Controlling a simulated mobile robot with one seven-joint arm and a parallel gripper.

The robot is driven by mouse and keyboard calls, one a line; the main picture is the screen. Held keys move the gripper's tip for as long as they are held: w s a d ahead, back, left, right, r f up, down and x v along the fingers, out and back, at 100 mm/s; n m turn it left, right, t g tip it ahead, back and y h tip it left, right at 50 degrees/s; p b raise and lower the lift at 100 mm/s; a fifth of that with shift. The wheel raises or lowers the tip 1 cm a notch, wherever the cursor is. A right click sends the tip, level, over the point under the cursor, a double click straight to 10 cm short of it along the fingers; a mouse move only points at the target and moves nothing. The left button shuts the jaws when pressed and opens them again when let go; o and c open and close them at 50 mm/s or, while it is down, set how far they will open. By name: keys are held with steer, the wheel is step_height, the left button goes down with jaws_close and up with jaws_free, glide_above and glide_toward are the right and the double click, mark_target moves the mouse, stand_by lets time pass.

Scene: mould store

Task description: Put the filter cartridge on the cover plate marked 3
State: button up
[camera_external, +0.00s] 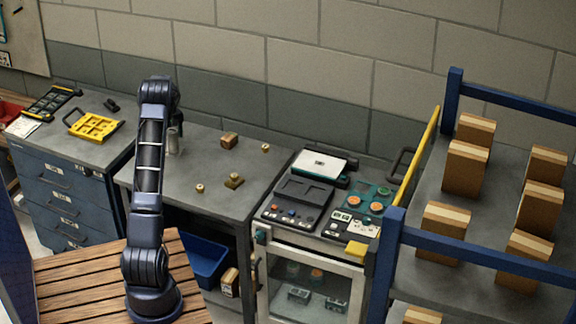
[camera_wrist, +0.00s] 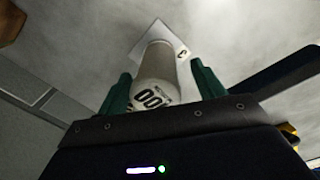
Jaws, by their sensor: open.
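The filter cartridge (camera_wrist: 155,72), a pale cylinder with dark print on its label, is between the green fingers of my open gripper (camera_wrist: 163,84) in the wrist view. Its far end overlaps a white square cover plate (camera_wrist: 146,43) marked 3, and it appears to stand on it. Exact contact at its base is hard to tell. In the external view the cartridge (camera_external: 173,141) is a small grey upright cylinder at the left back of the middle table. My gripper is mostly hidden behind my arm there. The plate cannot be made out in that view.
On the middle table (camera_external: 210,195) lie a brown block (camera_external: 229,140) and several small brass pieces. A drawer cabinet (camera_external: 60,190) stands left, with a yellow frame (camera_external: 95,127) on top. An oven-like unit (camera_external: 310,262) and a blue rack (camera_external: 480,242) with boxes stand right.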

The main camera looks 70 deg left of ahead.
step_height(320, 180, up, 11)
steer(key=shift+r, duration=0.1)
stand_by(0.3)
